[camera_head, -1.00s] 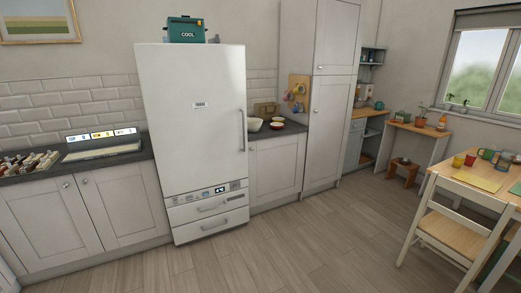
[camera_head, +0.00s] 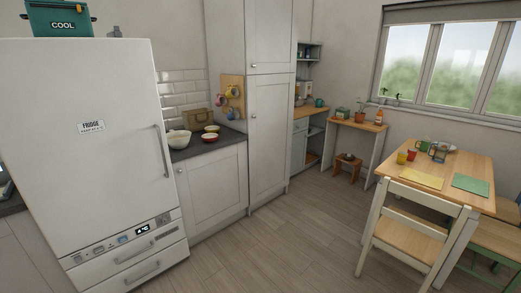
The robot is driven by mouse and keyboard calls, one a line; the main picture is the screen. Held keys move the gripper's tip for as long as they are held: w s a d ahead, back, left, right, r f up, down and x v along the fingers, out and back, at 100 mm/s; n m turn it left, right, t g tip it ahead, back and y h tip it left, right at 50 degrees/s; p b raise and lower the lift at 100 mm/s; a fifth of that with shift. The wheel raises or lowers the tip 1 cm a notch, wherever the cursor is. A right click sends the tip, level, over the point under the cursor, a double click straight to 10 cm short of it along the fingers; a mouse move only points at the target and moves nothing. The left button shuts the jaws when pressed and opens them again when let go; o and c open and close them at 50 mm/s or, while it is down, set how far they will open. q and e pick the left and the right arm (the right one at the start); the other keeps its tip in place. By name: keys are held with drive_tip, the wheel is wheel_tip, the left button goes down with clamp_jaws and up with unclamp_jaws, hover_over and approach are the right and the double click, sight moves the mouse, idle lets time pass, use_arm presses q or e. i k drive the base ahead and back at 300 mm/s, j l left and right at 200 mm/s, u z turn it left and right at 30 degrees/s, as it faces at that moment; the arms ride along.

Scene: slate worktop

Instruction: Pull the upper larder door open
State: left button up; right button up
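The tall pale grey larder cupboard stands in the middle of the camera_head view, right of the short counter. Its upper door (camera_head: 272,32) is shut, with a small round knob (camera_head: 253,65) near its lower left corner. The top of this door runs out of the picture. The lower larder door (camera_head: 268,135) below it is also shut and has its own knob (camera_head: 253,93) near its upper left. Neither of my grippers is in view.
A white fridge (camera_head: 90,160) with a COOL box (camera_head: 62,20) on top fills the left. A counter (camera_head: 195,148) with bowls lies between fridge and larder. A chair (camera_head: 415,240) and table (camera_head: 450,165) stand at right. Floor (camera_head: 290,235) before the larder is clear.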

sight(271, 27)
drive_tip(key=i+z, duration=0.15)
drive_tip(key=i, duration=0.95)
drive_tip(key=i+j+z, duration=0.15)
drive_tip(key=i, duration=0.95)
drive_tip(key=i+j+z, duration=0.2)
drive_tip(key=i, duration=0.2)
drive_tip(key=i+z, duration=0.2)
drive_tip(key=i, duration=0.2)
drive_tip(key=i+j+z, duration=0.2)
drive_tip(key=i+j, duration=0.05)
drive_tip(key=i, duration=0.1)
